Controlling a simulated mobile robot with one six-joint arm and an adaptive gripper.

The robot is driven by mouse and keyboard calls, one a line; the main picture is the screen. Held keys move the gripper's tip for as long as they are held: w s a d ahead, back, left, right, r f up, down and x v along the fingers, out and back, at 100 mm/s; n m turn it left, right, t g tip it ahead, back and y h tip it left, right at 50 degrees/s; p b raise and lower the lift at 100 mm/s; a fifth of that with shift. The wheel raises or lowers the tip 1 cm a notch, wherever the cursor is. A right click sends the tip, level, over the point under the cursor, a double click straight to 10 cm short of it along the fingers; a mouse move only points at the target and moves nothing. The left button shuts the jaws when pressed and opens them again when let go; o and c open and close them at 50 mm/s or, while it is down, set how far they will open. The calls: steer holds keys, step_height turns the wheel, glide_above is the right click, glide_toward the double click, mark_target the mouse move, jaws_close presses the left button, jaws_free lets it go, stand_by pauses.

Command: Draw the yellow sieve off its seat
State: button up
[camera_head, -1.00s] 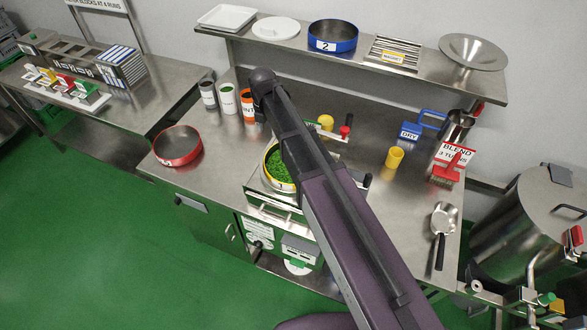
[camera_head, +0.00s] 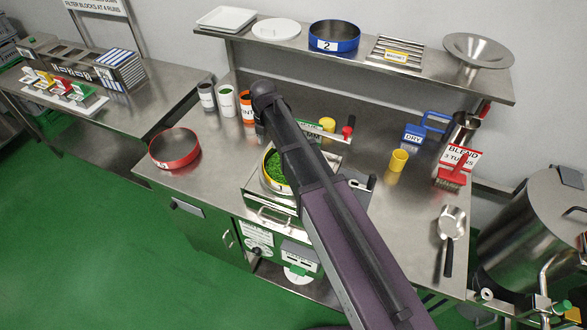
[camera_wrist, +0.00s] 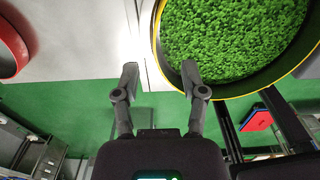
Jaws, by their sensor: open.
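The yellow-rimmed sieve (camera_head: 266,178) sits on the metal machine on the bench, filled with green leaf. My arm crosses in front of its right part in the head view. In the wrist view the sieve (camera_wrist: 157,50) fills the upper right, its near rim next to the right fingertip. My gripper (camera_wrist: 160,78) is open and empty, its two fingers apart. The right finger overlaps the sieve's lower-left rim in the picture; I cannot tell whether it touches. The left finger is over the pale surface outside the sieve. The head view does not show the fingers clearly.
A red sieve (camera_head: 174,149) stands on the bench to the left, also at upper left in the wrist view (camera_wrist: 12,48). Several canisters (camera_head: 227,100) stand behind the machine. A blue sieve (camera_head: 334,36) is on the shelf.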

mark_target(268, 154)
steer(key=shift+f, duration=0.15)
steer(key=shift+s+a+f+b, duration=0.15)
steer(key=shift+f+b, duration=2.3)
steer(key=shift+b, duration=0.2)
jaws_close()
